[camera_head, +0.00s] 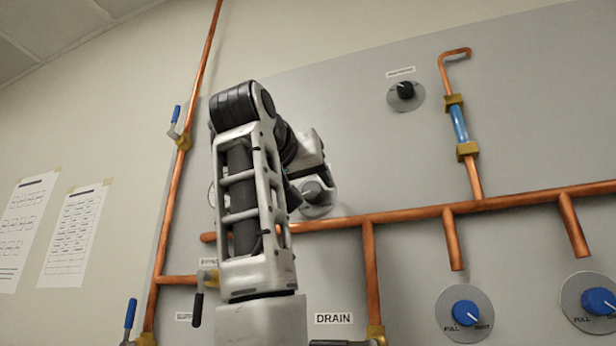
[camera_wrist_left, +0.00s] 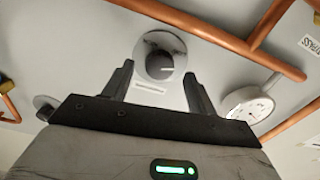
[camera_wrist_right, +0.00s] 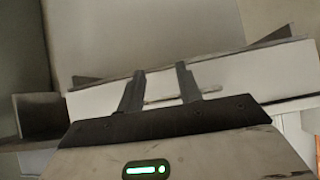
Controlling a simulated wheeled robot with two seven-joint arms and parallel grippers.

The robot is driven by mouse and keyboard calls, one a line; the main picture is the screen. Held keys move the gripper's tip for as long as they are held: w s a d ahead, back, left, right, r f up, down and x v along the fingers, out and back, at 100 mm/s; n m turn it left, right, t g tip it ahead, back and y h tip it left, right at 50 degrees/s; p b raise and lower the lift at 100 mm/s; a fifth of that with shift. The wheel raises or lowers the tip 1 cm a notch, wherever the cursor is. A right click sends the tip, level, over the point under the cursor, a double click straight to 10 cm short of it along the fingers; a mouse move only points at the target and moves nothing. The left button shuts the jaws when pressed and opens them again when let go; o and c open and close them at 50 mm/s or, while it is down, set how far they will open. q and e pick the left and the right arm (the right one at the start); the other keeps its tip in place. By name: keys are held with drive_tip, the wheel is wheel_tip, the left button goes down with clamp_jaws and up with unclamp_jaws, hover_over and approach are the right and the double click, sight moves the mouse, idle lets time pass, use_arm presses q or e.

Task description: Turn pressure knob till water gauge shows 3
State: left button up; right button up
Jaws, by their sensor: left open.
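My left gripper (camera_wrist_left: 159,72) is open in the left wrist view. Its fingers stand either side of a dark round knob (camera_wrist_left: 159,65) with a pale pointer line on a grey disc; contact cannot be told. In the head view this knob (camera_head: 313,192) is partly hidden by my left arm. A label lies close to it, too small to read. A round white dial gauge (camera_wrist_left: 250,105) is right of it in the left wrist view; its reading is illegible. A blue glass tube (camera_head: 459,123) sits in the copper pipe. My right gripper (camera_wrist_right: 160,72) is open and empty.
Another black knob (camera_head: 405,90) is on the grey panel's upper part. Copper pipes (camera_head: 420,213) cross the panel. Two blue knobs (camera_head: 465,313) (camera_head: 598,301) are at lower right. Lever valves (camera_head: 176,125) are at left. A pale ledge (camera_wrist_right: 240,78) lies beyond my right gripper.

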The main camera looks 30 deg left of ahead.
use_arm(q)
drive_tip(key=shift+x, duration=1)
drive_tip(key=c, duration=1)
